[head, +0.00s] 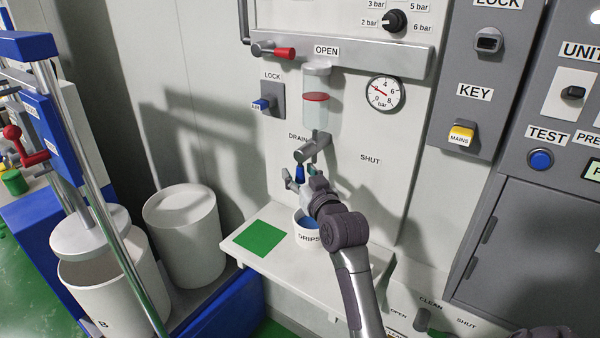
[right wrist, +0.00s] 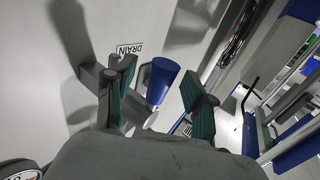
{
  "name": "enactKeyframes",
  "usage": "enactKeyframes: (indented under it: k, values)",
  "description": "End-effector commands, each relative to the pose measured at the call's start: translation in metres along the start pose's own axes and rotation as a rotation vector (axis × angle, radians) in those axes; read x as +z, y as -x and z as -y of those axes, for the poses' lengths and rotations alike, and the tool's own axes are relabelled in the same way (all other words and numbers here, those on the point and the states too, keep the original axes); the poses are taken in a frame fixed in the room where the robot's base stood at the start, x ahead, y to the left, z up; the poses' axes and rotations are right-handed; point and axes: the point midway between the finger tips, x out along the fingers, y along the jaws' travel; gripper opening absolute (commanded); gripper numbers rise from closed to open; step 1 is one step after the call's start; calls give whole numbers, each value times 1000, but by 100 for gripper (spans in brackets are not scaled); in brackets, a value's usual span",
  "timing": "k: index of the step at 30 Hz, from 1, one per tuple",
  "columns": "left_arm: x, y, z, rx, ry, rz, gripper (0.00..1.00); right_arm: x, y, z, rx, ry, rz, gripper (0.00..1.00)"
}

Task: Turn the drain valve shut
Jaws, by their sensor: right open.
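The drain valve (head: 312,148) is a grey fitting on the wall panel, below the clear bowl with a red band (head: 316,110). Its blue handle (head: 300,173) points downward, below the DRAIN label (head: 298,138). The SHUT label (head: 370,160) is to the right. My right gripper (head: 302,176) is open at the handle. In the right wrist view the blue handle (right wrist: 161,80) shows between the two spread fingers of the right gripper (right wrist: 158,84), with a visible gap to the right finger. Contact with the left finger is unclear. My left gripper is not in view.
A white DRIPS cup (head: 303,238) with blue inside stands below the valve on a white shelf (head: 290,268), beside a green square (head: 260,236). A pressure gauge (head: 383,93) and a LOCK tab (head: 262,104) are nearby. White drums (head: 184,235) stand left.

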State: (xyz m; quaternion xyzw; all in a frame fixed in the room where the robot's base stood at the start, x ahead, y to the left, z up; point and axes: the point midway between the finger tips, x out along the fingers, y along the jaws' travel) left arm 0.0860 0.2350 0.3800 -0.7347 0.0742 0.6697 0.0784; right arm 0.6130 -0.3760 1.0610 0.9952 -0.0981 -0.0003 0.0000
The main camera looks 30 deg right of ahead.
Motion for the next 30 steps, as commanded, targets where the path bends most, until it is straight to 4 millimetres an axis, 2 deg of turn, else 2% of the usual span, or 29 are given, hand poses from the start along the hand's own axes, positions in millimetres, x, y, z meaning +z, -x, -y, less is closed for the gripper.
enactKeyframes:
  k: [9,19,30]
  values:
    - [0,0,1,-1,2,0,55,0,-3,0,0,0,0,55]
    - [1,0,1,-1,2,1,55,0,-2,0,0,0,0,0]
    - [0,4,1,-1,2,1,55,-1,-4,0,0,4,7,0]
